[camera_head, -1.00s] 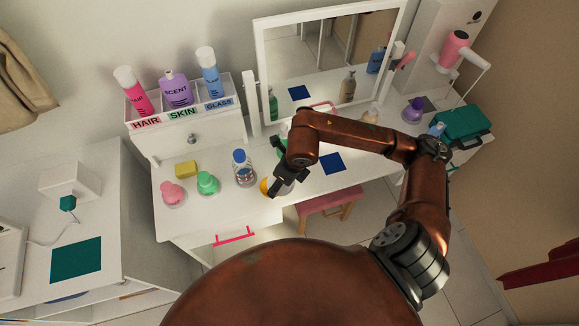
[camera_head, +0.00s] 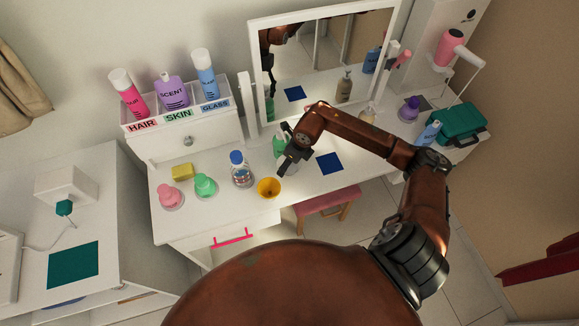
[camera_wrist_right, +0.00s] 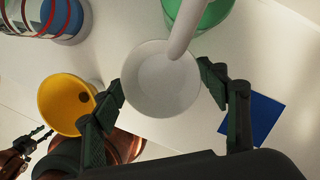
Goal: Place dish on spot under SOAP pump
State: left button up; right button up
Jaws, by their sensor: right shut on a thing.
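My right gripper (camera_head: 288,165) is at the vanity table beside the green pump bottle (camera_head: 279,145), and in the right wrist view (camera_wrist_right: 161,88) it is shut on a round white dish (camera_wrist_right: 160,88). The dish is level there, with the white pump spout (camera_wrist_right: 184,30) over its upper part. The green bottle body (camera_wrist_right: 205,14) is just beyond the dish. No SOAP label is readable on it. In the head view the dish is mostly hidden by my gripper. My left gripper (camera_wrist_right: 38,138) shows small in the lower left of the wrist view, open and empty.
A yellow cup (camera_head: 268,187) stands left of my right gripper. A clear blue-capped bottle (camera_head: 241,170) stands further left. A blue square (camera_head: 329,163) lies to the right. The mirror (camera_head: 325,65) stands behind. A pink stool (camera_head: 327,200) is below the table.

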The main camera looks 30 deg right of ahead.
aim_at(290, 167)
jog(key=shift+w+d+f, duration=0.1)
jog(key=shift+f, duration=1.55)
jog(key=shift+f, duration=0.2)
jog(key=o, duration=1.2)
jog(key=shift+r, duration=0.15)
jog(key=v, duration=1.2)
jog(key=shift+r, duration=0.1)
